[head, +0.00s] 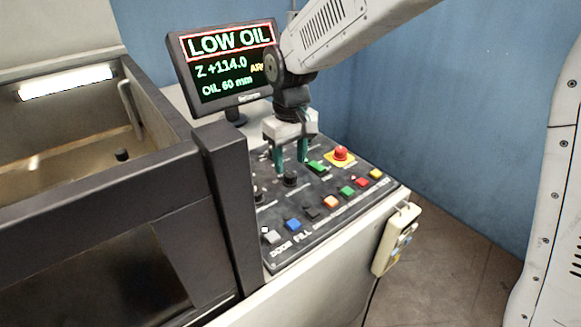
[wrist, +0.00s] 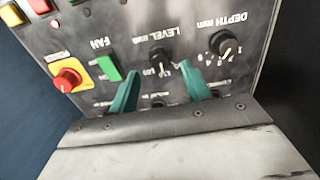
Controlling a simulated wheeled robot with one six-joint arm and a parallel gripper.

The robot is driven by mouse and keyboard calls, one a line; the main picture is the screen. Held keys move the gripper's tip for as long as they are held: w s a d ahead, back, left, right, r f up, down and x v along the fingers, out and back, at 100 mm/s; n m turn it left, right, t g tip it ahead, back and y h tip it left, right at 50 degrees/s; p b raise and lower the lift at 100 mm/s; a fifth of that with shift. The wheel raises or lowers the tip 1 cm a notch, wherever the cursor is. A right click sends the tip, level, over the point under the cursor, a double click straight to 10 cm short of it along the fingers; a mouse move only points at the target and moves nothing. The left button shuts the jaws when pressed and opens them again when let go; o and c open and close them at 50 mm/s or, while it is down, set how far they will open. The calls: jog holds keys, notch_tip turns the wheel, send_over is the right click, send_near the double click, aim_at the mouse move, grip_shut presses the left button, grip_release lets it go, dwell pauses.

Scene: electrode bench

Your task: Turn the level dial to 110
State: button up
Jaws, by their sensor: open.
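The level dial (wrist: 160,57) is a black knob on the dark panel, under the "LEVEL mm" label in the wrist view. Some scale numbers show beside it, but its exact setting is too blurred to read. It also shows in the head view (head: 290,179). My gripper (head: 290,165) is open, with its teal fingers pointing down over the panel. In the wrist view my gripper (wrist: 159,70) has one finger on each side of the dial's near side. I cannot tell whether they touch it. The screen (head: 222,65) reads LOW OIL, Z +114.0 and OIL 60 mm.
The depth dial (wrist: 223,44) is right of the level dial in the wrist view. A green fan switch (wrist: 109,68) and red emergency knob (wrist: 67,79) are to the left. Coloured buttons (head: 330,202) line the panel front. A dark tank post (head: 226,200) stands left of the panel.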

aim_at(291, 174)
notch_tip(291, 174, up, 4)
jog(key=shift+r, duration=0.1)
dwell(0.4)
jog(key=s+d+r+m, duration=0.2)
jog(key=s+d+m, duration=0.1)
jog(key=s+d, duration=0.8)
jog(key=s+d+r+m+t, duration=0.1)
jog(key=s+d+r+m, duration=0.1)
jog(key=s+d, duration=1)
jog(key=s+m, duration=0.1)
jog(key=s, duration=0.3)
jog(key=shift+s+d+r+m, duration=0.2)
jog(key=shift+s+r+m, duration=0.05)
jog(key=shift+r+m, duration=0.15)
